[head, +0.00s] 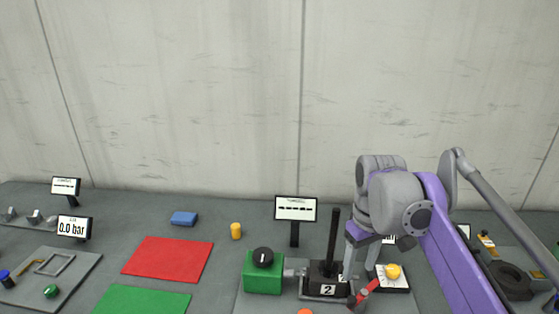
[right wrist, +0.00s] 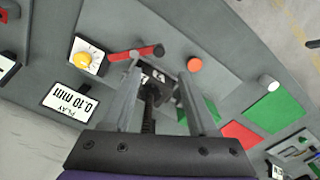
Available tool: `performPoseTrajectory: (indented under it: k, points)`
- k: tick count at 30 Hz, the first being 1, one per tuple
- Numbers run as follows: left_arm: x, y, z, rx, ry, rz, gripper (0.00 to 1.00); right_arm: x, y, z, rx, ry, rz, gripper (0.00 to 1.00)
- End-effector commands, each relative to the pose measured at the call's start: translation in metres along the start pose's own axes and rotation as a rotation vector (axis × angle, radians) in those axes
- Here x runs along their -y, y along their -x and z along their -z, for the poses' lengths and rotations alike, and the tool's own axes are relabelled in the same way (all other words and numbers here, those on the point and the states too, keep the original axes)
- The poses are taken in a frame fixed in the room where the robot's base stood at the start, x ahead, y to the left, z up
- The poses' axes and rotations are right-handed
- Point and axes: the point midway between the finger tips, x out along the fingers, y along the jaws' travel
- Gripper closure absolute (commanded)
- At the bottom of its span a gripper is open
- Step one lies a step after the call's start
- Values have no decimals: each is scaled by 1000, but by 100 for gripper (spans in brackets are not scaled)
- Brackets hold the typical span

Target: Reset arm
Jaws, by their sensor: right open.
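My right gripper (head: 361,268) hangs fingers down at the right side of the black jack block marked 2 (head: 327,291). Its jaws are open. In the right wrist view the two grey fingers (right wrist: 158,80) stand apart, and the black block and a dark post (right wrist: 149,112) show in the space between them. I see no grip on either. In the head view the tall black post (head: 333,237) rises from the block, left of the fingers. My purple right arm reaches in from the right. My left arm is not in view.
Left of the block is a green housing (head: 263,278) with a black knob. A red lever (head: 366,293) and a yellow knob (head: 393,271) lie close to the right gripper. A display sign (head: 296,208) stands behind. Red (head: 168,259) and green mats lie clear on the left.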

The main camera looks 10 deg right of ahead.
Motion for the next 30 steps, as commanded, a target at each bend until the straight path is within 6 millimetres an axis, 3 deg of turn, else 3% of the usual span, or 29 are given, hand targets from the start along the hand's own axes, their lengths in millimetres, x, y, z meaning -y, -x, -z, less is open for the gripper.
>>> performPoseTrajectory:
  k: [5, 15, 18, 22, 30]
  points:
    - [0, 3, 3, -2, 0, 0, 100, 23, -32, -25, -91, -51, -31, 41]
    - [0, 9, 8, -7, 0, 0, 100, 80, -149, -113, -364, -208, -66, 41]
    - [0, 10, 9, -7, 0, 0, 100, 89, -172, -130, -416, -235, -63, 41]
    - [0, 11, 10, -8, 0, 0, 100, 95, -189, -142, -449, -255, -59, 41]
    - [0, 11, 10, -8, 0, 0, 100, 96, -190, -143, -453, -258, -59, 41]
